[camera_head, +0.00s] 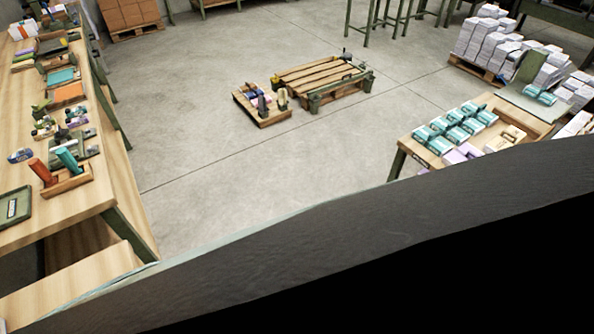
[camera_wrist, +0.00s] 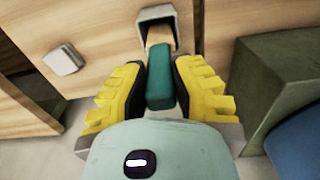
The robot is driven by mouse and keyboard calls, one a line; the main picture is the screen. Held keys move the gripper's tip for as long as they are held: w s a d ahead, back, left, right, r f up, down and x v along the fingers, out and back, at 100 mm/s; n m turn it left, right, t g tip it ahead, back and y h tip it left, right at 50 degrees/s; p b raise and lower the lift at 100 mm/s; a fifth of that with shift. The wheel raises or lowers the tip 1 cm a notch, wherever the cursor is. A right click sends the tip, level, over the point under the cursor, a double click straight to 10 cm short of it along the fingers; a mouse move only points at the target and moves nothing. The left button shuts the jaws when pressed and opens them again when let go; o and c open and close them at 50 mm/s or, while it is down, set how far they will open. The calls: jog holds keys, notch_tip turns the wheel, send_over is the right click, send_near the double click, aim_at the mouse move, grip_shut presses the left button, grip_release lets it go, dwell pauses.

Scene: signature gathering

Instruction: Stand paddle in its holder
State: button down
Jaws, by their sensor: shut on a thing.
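In the wrist view, my gripper (camera_wrist: 158,88) has its yellow, dark-padded fingers shut on a teal bar, which I take to be the paddle (camera_wrist: 160,82). A pale wooden part shows just beyond the teal bar, at the mouth of a grey square-edged bracket (camera_wrist: 157,13) against a wooden panel. The bracket may be the holder; I cannot tell whether the wooden part belongs to the paddle or sits inside the bracket. In the head view neither my gripper nor a paddle can be made out clearly.
A grey block (camera_wrist: 63,59) sits on the wooden panel, left of the bracket. A dark green box (camera_wrist: 278,75) stands close on the right. In the head view, a workbench (camera_head: 112,185) bears tools at left, and open floor (camera_head: 215,160) surrounds a low pallet (camera_head: 322,76).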

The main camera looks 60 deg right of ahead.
jog(key=shift+f, duration=0.2)
jog(key=shift+f, duration=0.15)
jog(key=c, duration=0.9)
grip_release()
jog(key=shift+d, duration=0.1)
jog(key=shift+r, duration=0.6)
jog(key=shift+r+b, duration=1.05)
jog(key=shift+r, duration=1.35)
notch_tip(320, 180, up, 5)
jog(key=shift+w+f+p, duration=0.1)
jog(key=shift+w+p, duration=0.05)
jog(key=shift+p, duration=0.2)
jog(key=shift+r+p, duration=0.65)
jog(key=shift+r, duration=0.2)
jog(key=shift+f, duration=0.1)
